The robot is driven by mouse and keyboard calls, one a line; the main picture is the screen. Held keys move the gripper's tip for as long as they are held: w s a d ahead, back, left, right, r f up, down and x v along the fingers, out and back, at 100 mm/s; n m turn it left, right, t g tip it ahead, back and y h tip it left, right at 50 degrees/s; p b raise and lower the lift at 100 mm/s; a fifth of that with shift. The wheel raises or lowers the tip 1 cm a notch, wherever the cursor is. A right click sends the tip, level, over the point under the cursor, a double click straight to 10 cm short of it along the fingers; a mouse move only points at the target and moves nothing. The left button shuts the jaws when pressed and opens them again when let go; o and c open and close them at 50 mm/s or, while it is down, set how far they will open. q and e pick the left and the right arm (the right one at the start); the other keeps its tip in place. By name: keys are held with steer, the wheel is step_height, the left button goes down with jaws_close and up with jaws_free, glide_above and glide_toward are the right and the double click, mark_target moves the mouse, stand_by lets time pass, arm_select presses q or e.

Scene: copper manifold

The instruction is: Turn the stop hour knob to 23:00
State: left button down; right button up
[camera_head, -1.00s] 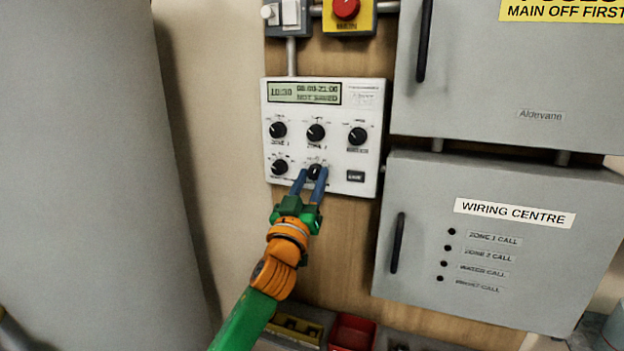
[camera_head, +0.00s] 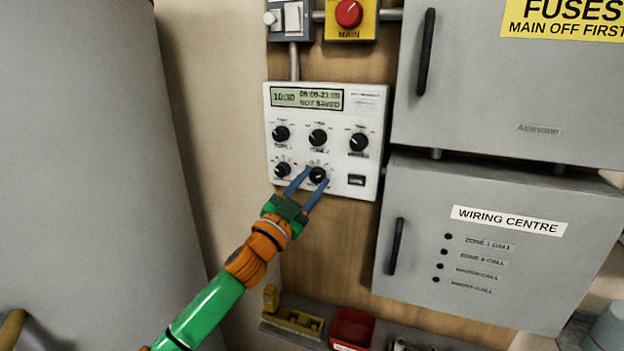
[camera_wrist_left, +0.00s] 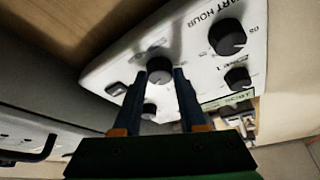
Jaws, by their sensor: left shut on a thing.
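The stop hour knob (camera_head: 318,174) is the black dial at the bottom middle of the white controller panel (camera_head: 271,150). My left gripper (camera_head: 317,176) comes in from below left, tilted, with its blue fingers on either side of this knob. In the left wrist view the knob (camera_wrist_left: 159,66) shows between the fingertips, and the left gripper (camera_wrist_left: 165,74) is shut on it. The START HOUR knob (camera_wrist_left: 228,37) sits beside it, clear of the fingers. The display (camera_head: 306,98) shows 10:30, a range that seems to end in 21:00, and NOT SAVED. The knob's pointer is too small to read.
A dark button (camera_head: 356,180) is right of the knob. Three more dials sit above. The grey wiring centre box (camera_head: 480,260) and fuse box (camera_head: 510,80) stand out at right. A red bin (camera_head: 352,328) is below. A large grey cylinder (camera_head: 90,170) fills the left.

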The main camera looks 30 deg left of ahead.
stand_by(0.3)
arm_select(q)
steer(key=shift+c, duration=2.3)
jaws_free()
steer(key=b+v, duration=0.3)
steer(key=v, duration=0.4)
steer(key=shift+f, duration=0.1)
